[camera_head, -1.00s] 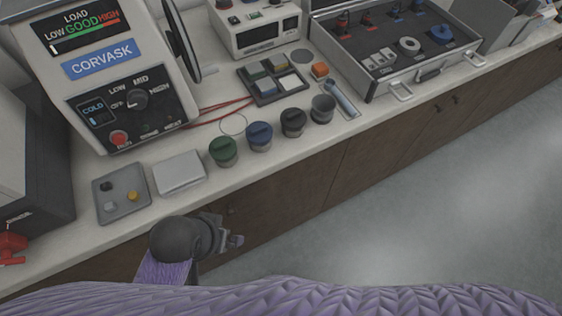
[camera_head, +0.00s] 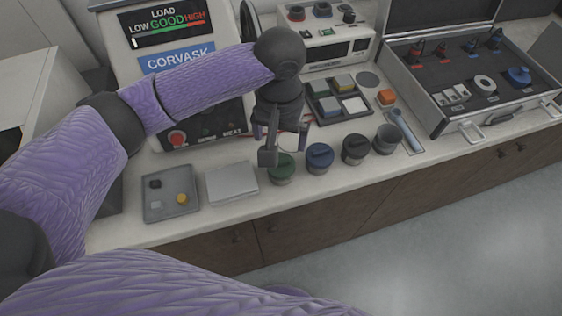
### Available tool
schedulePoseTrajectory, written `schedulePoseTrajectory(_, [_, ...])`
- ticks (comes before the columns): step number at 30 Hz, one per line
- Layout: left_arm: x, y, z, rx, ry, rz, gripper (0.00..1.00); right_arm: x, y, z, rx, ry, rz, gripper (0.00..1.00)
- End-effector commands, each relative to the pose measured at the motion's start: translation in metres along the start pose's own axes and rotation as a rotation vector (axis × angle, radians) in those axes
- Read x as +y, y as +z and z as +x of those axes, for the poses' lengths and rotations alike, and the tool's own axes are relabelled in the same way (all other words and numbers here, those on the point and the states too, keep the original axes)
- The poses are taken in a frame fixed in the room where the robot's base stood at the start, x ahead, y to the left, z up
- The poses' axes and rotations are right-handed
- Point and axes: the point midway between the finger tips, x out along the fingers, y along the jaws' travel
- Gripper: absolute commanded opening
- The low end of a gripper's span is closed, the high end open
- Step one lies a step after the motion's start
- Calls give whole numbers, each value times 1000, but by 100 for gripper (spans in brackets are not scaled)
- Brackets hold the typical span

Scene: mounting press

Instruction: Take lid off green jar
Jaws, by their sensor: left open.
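The green jar (camera_head: 281,170) stands on the counter with its green lid on, leftmost in a row of jars. My left gripper (camera_head: 284,150) is open and points down just above and behind the green jar, with one finger left of the lid and the other at its right rear. The near finger hides part of the lid's left side. I cannot tell whether a finger touches the lid. My right gripper is not in view.
A blue-lidded jar (camera_head: 319,158), a black-lidded jar (camera_head: 356,149) and an open grey jar (camera_head: 387,139) stand right of it. A white box (camera_head: 232,182) and a grey tray (camera_head: 170,194) lie left. The press (camera_head: 188,142) stands behind.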

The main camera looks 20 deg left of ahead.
Motion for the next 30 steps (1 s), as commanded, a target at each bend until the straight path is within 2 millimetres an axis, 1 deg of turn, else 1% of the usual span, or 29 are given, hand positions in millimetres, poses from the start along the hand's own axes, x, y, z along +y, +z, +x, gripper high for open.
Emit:
schedulePoseTrajectory(1, [0, 0, 14, -3, 0, 0, 100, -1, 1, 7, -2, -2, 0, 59])
schedulePoseTrajectory(5, [0, 0, 44, -3, 1, 2, 100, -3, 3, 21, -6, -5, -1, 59])
schedulePoseTrajectory(6, [0, -1, 54, -3, 0, 2, 100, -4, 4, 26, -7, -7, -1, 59])
schedulePoseTrajectory(9, [0, -4, 76, -1, 1, 3, 100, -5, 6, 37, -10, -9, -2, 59])
schedulePoseTrajectory(10, [0, -3, 80, 0, 1, 3, 100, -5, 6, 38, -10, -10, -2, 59])
schedulePoseTrajectory(13, [1, -3, 89, 2, 2, 5, 100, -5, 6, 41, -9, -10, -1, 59])
schedulePoseTrajectory(19, [1, -3, 88, 4, 3, 6, 100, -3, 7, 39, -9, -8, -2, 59])
schedulePoseTrajectory(20, [1, -3, 88, 4, 3, 6, 98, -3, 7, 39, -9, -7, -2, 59])
schedulePoseTrajectory(21, [1, -3, 88, 4, 3, 6, 89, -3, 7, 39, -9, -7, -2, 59])
schedulePoseTrajectory(23, [1, -3, 88, 4, 3, 6, 77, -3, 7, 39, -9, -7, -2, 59])
schedulePoseTrajectory(24, [1, -3, 88, 4, 3, 7, 68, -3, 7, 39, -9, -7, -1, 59])
schedulePoseTrajectory(26, [1, -3, 88, 4, 3, 6, 56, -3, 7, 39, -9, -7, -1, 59])
schedulePoseTrajectory(27, [1, -3, 88, 4, 3, 7, 47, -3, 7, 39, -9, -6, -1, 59])
schedulePoseTrajectory(28, [1, -3, 88, 4, 3, 7, 41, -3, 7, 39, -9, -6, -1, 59])
schedulePoseTrajectory(29, [1, -3, 88, 4, 3, 7, 35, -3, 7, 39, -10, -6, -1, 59])
schedulePoseTrajectory(30, [1, -3, 88, 4, 3, 7, 35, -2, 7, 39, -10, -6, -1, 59])
